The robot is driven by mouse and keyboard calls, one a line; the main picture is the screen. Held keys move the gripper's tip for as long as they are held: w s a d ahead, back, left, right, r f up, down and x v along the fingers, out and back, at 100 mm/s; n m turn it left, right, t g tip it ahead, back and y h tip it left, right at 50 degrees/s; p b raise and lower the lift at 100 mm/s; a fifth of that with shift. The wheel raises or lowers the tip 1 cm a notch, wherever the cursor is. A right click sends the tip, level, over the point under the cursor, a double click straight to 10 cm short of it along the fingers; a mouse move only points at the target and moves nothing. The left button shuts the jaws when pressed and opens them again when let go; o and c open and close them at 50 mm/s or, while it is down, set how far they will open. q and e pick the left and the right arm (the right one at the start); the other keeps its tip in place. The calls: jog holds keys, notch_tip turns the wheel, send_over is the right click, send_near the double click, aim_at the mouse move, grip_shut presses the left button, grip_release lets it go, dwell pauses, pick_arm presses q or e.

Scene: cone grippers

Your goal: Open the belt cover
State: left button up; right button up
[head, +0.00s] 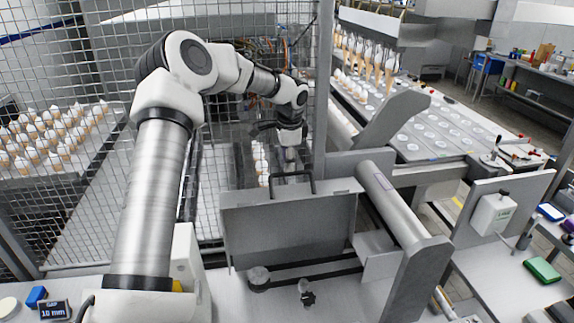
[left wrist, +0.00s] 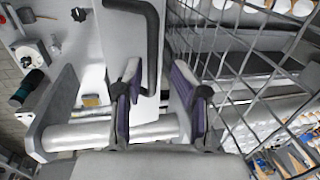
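The belt cover (head: 285,235) is a grey metal box-like panel in the lower middle of the head view. A black U-shaped handle (head: 292,176) stands at its top edge. My left gripper (head: 290,160) is above and behind the handle, pointing down. In the left wrist view, my left gripper (left wrist: 156,88) has its two purple-padded fingers spread. The black handle (left wrist: 152,45) appears with one leg lined up with the gap between them; I see no finger closed on it. Whether the handle lies fully between the fingers is unclear. My right gripper is not in view.
A steel roller (head: 390,203) sits right of the cover. A black belt and knob (head: 306,292) lie in front of it. A wire mesh fence (head: 110,170) stands behind on the left. A conveyor (head: 425,135) with white round discs runs at the upper right.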

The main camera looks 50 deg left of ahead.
pick_arm(q)
jog(key=shift+s+d+r, duration=0.1)
jog(key=shift+s+r, duration=0.05)
jog(key=shift+r, duration=1.3)
jog(key=shift+s+d+r, duration=0.1)
jog(key=shift+r, duration=1.3)
jog(key=shift+s+d, duration=0.1)
jog(key=shift+d, duration=0.05)
